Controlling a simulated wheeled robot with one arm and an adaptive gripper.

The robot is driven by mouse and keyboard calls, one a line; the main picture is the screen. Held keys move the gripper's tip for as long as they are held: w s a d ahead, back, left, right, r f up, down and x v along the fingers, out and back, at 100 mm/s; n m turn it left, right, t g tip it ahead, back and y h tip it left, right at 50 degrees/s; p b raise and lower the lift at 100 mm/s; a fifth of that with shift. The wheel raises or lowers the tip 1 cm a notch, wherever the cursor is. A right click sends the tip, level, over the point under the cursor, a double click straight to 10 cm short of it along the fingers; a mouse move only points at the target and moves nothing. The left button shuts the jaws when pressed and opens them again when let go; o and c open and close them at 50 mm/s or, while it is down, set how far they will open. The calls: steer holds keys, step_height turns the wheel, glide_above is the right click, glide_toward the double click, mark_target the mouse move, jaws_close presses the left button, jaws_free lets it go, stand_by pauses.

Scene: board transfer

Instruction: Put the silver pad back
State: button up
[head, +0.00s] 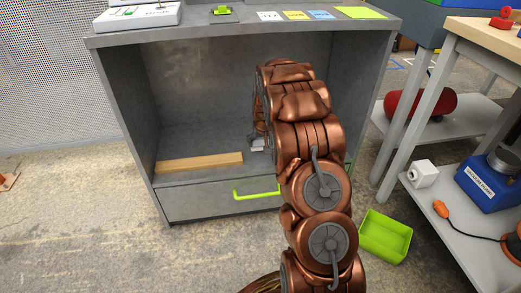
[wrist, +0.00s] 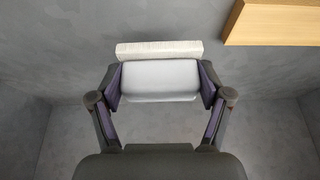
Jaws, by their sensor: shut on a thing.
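The silver pad (wrist: 160,80) is a pale grey block between the two purple-lined fingers of my gripper (wrist: 160,84) in the wrist view. My gripper is shut on it from both sides. A whitish rough strip (wrist: 160,50) runs along the pad's far edge; I cannot tell whether it is part of the pad. In the head view my arm reaches into the open compartment of the grey cabinet (head: 180,200). A small pale bit of the pad (head: 257,146) shows there, beside my arm; most of my gripper is hidden.
A wooden board (head: 200,162) lies on the compartment floor, left of my arm; its end also shows in the wrist view (wrist: 270,22). A green drawer handle (head: 257,195) sticks out below. A green bin (head: 384,237) stands on the floor at right. Cards and a white box (head: 138,17) are on top.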

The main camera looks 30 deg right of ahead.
mark_target(261, 146)
step_height(261, 146, down, 4)
steer(key=shift+r+b, duration=0.15)
steer(key=shift+b, duration=0.85)
steer(key=shift+r, duration=0.1)
steer(key=o, duration=1.1)
steer(key=shift+c, duration=0.2)
